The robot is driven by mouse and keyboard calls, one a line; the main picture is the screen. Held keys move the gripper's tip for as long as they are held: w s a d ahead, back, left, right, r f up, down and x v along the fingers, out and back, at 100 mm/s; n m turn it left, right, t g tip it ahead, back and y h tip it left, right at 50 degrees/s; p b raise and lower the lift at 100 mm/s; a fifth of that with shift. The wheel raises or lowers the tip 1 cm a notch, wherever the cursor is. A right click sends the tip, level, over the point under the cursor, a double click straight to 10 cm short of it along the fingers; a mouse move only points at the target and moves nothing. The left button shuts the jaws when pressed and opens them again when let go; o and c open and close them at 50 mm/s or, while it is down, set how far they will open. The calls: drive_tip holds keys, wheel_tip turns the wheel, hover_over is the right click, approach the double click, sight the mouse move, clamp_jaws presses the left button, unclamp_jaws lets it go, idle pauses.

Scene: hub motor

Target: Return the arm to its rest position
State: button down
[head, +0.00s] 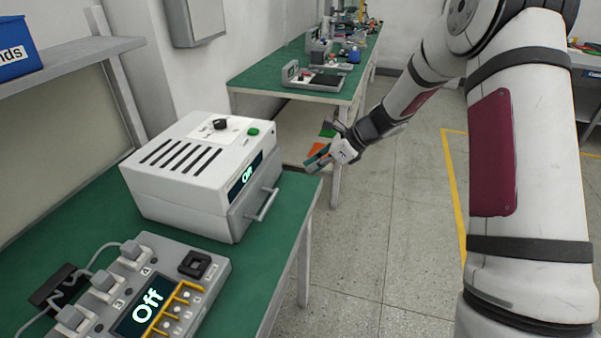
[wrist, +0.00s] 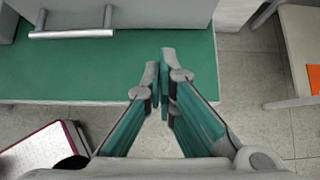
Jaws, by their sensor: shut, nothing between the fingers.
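My gripper (head: 318,160) is at the end of my outstretched arm, to the right of the white box and near the right end of the green bench in the head view. In the wrist view my gripper (wrist: 159,75) points over the green bench top near its front edge. Its teal fingers are together at the tips with nothing between them.
A white box (head: 190,165) with a front handle (head: 264,205) and an "Off" display stands on the green bench (head: 262,262). A grey power strip (head: 150,285) lies in front. Another green bench (head: 262,82) stands behind. Open floor (head: 385,235) lies to the right.

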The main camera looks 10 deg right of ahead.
drive_tip(key=s+a+r+n+g+h+p, duration=0.25)
drive_tip(key=s+r+n, duration=1.05)
drive_tip(key=s+r, duration=0.7)
drive_tip(key=s+d+r+n+t+h, duration=0.1)
drive_tip(key=s+n, duration=0.4)
drive_tip(key=s, duration=0.6)
drive_tip(key=s+d+r+n+t+h+p, duration=0.1)
drive_tip(key=s+d+r+n+h, duration=0.1)
drive_tip(key=s+n, duration=0.4)
drive_tip(key=s+d+h, duration=0.1)
drive_tip(key=s+h, duration=0.1)
drive_tip(key=s, duration=0.3)
drive_tip(key=shift+d, duration=0.15)
drive_tip(key=shift+s, duration=0.1)
